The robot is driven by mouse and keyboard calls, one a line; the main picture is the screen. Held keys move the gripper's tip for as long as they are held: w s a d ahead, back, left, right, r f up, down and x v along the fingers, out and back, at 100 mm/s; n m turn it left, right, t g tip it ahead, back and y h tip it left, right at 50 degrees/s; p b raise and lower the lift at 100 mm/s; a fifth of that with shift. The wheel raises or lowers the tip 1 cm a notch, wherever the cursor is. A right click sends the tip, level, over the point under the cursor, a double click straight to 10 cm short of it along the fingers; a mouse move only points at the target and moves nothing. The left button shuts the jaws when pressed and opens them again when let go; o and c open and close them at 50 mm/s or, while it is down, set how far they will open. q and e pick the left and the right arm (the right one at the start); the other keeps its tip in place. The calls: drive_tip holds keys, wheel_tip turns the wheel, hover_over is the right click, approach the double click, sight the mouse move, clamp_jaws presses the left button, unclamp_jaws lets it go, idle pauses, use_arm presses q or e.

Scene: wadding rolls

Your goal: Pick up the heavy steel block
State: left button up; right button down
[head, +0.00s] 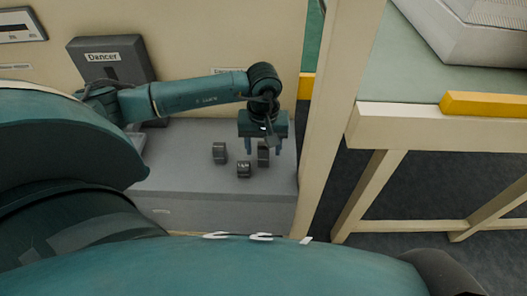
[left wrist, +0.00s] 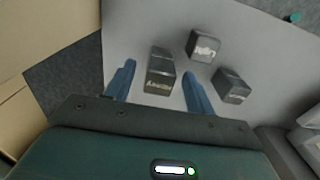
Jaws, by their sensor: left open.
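Three dark grey metal blocks stand on a grey surface. In the head view they are a left block (head: 219,152), a front block (head: 244,170) and a right block (head: 263,154). My left gripper (head: 263,146) points down over the right block, its blue fingers apart on either side. In the left wrist view, the tallest-looking block (left wrist: 161,72) lies between the open fingers (left wrist: 159,69), with visible gaps. Its label appears upside down and is too blurred to read surely. The other two blocks, an upper one (left wrist: 205,45) and a right one (left wrist: 231,86), are outside the fingers. My right gripper is not seen.
The grey bench top (head: 185,182) is mostly clear left of the blocks. A dark box marked "Dancer" (head: 112,62) stands behind my left arm. A beige post (head: 332,110) rises close to the right. Beyond it is a table with a yellow edge bar (head: 485,103).

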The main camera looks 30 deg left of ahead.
use_arm(q)
drive_tip(key=shift+f, duration=0.4)
drive_tip(key=shift+c, duration=0.3)
clamp_jaws()
drive_tip(key=shift+r, duration=0.15)
